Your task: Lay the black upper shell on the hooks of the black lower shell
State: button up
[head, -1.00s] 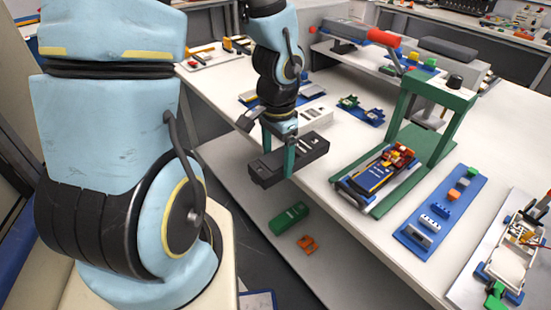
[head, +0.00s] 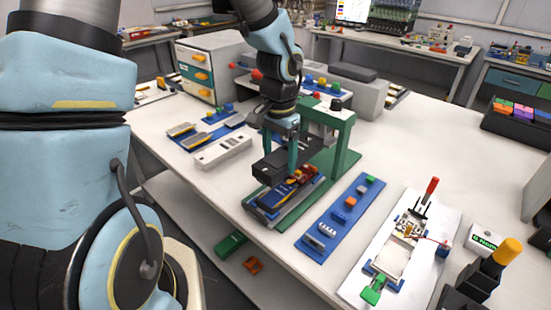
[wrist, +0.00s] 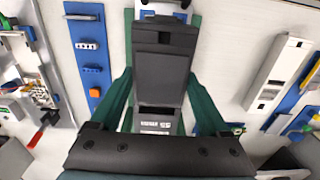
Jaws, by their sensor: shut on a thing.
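My gripper (head: 282,150) is shut on the black upper shell (head: 268,166), with one green finger on each side of it. The shell is a flat dark box; in the wrist view it lies between the two green fingers (wrist: 163,65). It hangs over the far part of the black lower shell (head: 268,204), which sits in the green press stand and carries a dark blue cell (head: 282,192) and an orange-red part (head: 304,175). In the wrist view a printed label shows below the held shell. The hooks are too small or hidden to tell, and I cannot tell whether the shells touch.
The green press frame (head: 345,140) stands close behind and right of my gripper. A blue strip with small parts (head: 322,240) lies to the right, then a white board (head: 385,268). A white box (head: 222,152) is to the left. The table's front edge is close.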

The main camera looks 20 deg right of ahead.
jog(key=shift+f+b, duration=2.2)
jog(key=shift+f, duration=0.7)
jog(key=shift+f+b, duration=0.6)
jog(key=shift+f, duration=0.5)
jog(key=o, duration=1.2)
jog(key=shift+o, duration=0.2)
jog(key=shift+r, duration=0.1)
notch_tip(320, 180, up, 11)
jog(key=shift+f, duration=0.15)
